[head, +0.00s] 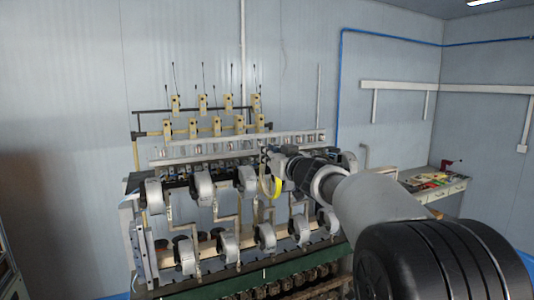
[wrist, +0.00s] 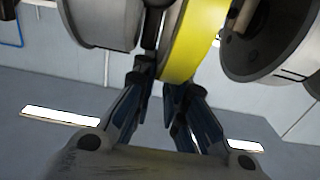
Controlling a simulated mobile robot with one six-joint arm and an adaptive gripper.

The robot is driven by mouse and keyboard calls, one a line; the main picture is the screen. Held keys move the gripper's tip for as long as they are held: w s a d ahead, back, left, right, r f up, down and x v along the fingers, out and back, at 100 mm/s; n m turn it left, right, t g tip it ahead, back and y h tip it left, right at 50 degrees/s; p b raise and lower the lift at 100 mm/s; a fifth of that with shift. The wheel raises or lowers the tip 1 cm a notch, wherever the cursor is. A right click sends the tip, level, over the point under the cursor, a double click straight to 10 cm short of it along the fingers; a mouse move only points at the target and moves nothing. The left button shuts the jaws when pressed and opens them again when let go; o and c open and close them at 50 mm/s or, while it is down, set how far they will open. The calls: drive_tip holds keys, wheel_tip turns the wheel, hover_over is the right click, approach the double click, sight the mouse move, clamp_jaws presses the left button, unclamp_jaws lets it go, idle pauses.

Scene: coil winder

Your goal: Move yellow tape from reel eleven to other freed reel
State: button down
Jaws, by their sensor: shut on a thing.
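The yellow tape (head: 278,188) shows as a thin yellow arc in the upper row of the winder, just right of a grey reel (head: 247,179). In the wrist view the yellow tape (wrist: 196,38) is a wide curved band with a grey side face. My gripper (wrist: 162,86) is shut on its lower edge, one finger on each side. In the head view my gripper (head: 277,168) is small and partly hidden among the reels. I cannot tell which reel is number eleven or whether the tape still sits on a spindle.
Grey reels flank the tape closely in the wrist view, left (wrist: 103,22) and right (wrist: 245,45). More reels form a lower row (head: 265,236) on the winder. A workbench (head: 445,187) with tools stands at the right.

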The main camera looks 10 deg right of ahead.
drive_tip(key=shift+d, duration=0.3)
drive_tip(key=shift+w+d+p, duration=0.3)
drive_tip(key=shift+d, duration=0.4)
drive_tip(key=shift+w+d+p, duration=0.25)
drive_tip(key=shift+d+p, duration=0.05)
drive_tip(key=shift+d, duration=0.4)
drive_tip(key=c, duration=1.9)
unclamp_jaws()
drive_tip(key=shift+s, duration=0.15)
drive_tip(key=v, duration=0.5)
drive_tip(key=shift+s+d+r, duration=0.2)
drive_tip(key=shift+s+r, duration=0.1)
drive_tip(key=shift+s, duration=0.05)
